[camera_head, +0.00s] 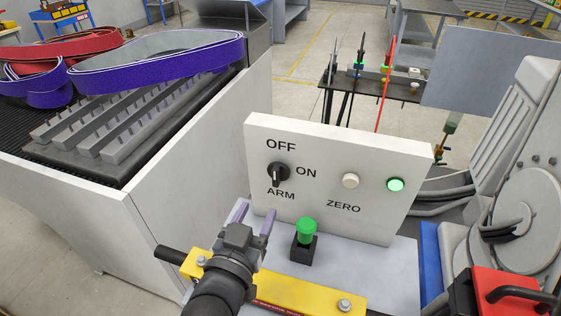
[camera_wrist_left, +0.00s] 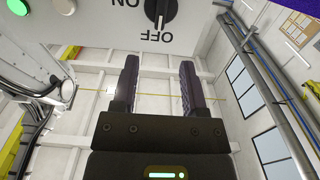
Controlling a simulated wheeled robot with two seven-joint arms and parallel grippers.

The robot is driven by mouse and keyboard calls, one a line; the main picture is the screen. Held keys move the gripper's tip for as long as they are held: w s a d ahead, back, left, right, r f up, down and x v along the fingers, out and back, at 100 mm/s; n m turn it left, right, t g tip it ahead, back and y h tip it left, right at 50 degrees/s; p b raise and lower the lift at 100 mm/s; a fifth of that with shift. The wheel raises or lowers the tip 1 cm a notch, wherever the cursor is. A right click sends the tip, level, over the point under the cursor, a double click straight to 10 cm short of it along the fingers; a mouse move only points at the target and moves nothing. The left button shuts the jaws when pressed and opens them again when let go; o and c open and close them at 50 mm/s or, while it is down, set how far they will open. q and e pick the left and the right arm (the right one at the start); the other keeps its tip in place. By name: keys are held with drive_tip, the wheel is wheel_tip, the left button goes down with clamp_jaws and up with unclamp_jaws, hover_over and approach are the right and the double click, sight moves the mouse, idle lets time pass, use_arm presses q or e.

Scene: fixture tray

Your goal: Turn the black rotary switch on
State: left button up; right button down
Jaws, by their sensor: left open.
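The black rotary switch (camera_head: 278,174) is on the upright white panel (camera_head: 330,225), between the labels OFF, ON and ARM. In the left wrist view, the switch (camera_wrist_left: 160,10) is cut by the top edge, and its white mark points to OFF. My left gripper (camera_head: 255,213) is open and empty, below the switch and in front of the panel. It is apart from the switch. In the left wrist view, its two fingers (camera_wrist_left: 159,66) have a clear gap between them, with the switch beyond the tips. My right gripper is not in view.
The panel also has a white button (camera_head: 351,181) marked ZERO and a lit green lamp (camera_head: 395,184). A green-topped black button (camera_head: 306,230) stands right of my left gripper. A yellow bar (camera_head: 300,294) lies in front. A large grey cabinet (camera_head: 205,150) is at left.

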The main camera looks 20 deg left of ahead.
sight(275, 175)
use_arm(q)
drive_tip(key=w+b, duration=0.1)
drive_tip(key=w, duration=0.8)
drive_tip(key=shift+w+d, duration=0.15)
drive_tip(key=shift+w, duration=0.05)
clamp_jaws()
